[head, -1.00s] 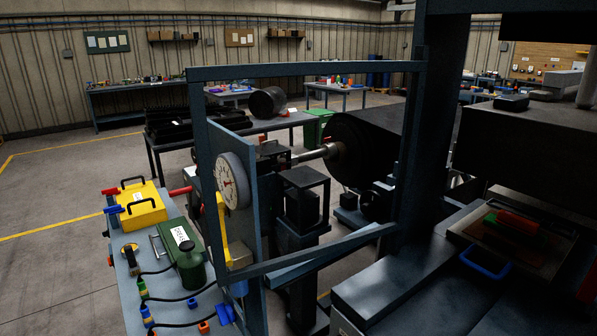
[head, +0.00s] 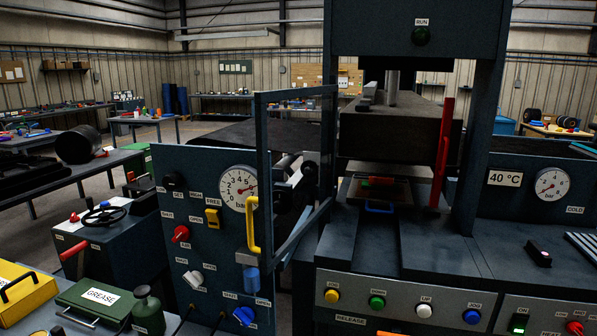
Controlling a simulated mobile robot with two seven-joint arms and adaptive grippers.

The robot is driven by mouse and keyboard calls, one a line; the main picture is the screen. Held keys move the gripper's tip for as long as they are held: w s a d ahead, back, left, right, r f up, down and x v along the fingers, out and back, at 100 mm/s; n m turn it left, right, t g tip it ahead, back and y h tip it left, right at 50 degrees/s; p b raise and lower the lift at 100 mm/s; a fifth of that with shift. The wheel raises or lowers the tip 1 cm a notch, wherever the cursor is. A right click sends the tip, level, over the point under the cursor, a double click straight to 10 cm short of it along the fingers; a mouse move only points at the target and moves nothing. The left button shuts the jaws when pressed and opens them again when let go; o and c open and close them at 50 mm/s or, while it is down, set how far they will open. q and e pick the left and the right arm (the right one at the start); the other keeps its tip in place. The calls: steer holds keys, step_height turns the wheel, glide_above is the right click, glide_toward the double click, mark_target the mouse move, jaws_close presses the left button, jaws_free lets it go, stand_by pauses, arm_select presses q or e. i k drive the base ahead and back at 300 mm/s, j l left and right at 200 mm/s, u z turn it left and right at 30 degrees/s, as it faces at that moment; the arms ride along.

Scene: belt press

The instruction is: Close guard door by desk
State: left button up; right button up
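The guard door (head: 264,140) is an open dark blue-grey frame on the left side of the press. It stands open, swung out toward me from the press's left column, so the press mouth is uncovered at the front. A yellow handle (head: 252,228) is on its near, free edge, in front of the gauge panel. The press (head: 400,135) has a heavy dark block above a tray (head: 350,192) with a blue handle (head: 378,208). Neither of my grippers is in view.
A control panel (head: 180,220) with a gauge, knobs and switches stands behind the door's free edge. A bench at lower left holds a yellow case (head: 22,295), a green grease box (head: 95,300) and a bottle. A red upright bar (head: 443,155) stands at the press mouth's right.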

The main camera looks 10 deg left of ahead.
mark_target(267, 262)
steer(key=j+z, duration=0.2)
steer(key=j, duration=0.3)
steer(key=j+z, duration=0.2)
steer(key=j, duration=0.3)
steer(key=j+z, duration=0.25)
steer(key=j, duration=0.2)
steer(key=k+j+z, duration=0.2)
steer(key=j, duration=0.3)
steer(key=j+z, duration=0.2)
steer(key=j, duration=0.25)
steer(key=i+j+z, duration=0.1)
steer(key=j+z, duration=0.2)
steer(key=j, duration=0.4)
steer(key=k+l, duration=0.1)
steer(key=l, duration=0.45)
steer(key=z, duration=0.05)
